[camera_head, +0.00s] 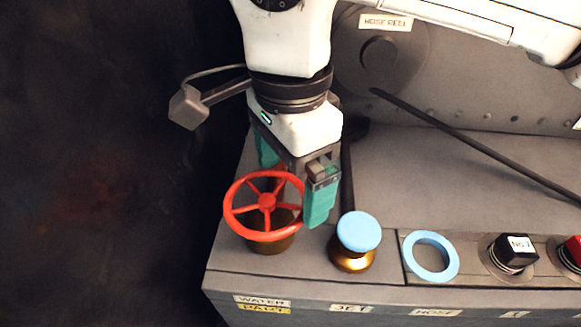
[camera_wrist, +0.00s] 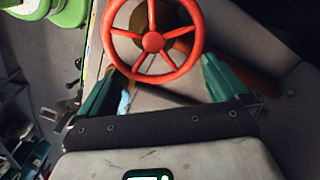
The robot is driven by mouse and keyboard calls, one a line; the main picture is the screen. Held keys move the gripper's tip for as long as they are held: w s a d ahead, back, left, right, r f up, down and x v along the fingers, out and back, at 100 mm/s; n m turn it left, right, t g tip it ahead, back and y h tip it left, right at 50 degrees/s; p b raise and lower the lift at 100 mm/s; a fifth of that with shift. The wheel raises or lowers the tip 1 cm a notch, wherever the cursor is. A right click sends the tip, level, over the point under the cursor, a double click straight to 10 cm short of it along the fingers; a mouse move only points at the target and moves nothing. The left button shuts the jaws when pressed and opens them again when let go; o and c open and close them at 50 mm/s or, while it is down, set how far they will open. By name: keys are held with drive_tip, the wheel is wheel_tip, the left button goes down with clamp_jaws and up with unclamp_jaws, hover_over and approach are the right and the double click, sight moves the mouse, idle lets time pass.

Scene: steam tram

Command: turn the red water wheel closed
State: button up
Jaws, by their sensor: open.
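The red water wheel (camera_head: 267,201) is a spoked handwheel on a brass base at the left end of the grey console, above the labels WATER and PART. My gripper (camera_head: 290,190) points down just behind the wheel, its two teal fingers apart. The right finger overlaps the wheel's right rim in the head view; the left finger is partly hidden behind the wheel. In the wrist view the wheel (camera_wrist: 153,41) is at the top centre, beyond and between the open fingers of my gripper (camera_wrist: 160,85). I cannot tell whether a finger touches the rim.
A blue-topped brass knob (camera_head: 357,239) labelled JET stands close to the right of the wheel. A dark rod (camera_head: 470,142) slants across the panel behind. Left of the console is dark and empty.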

drive_tip(key=c, duration=0.7)
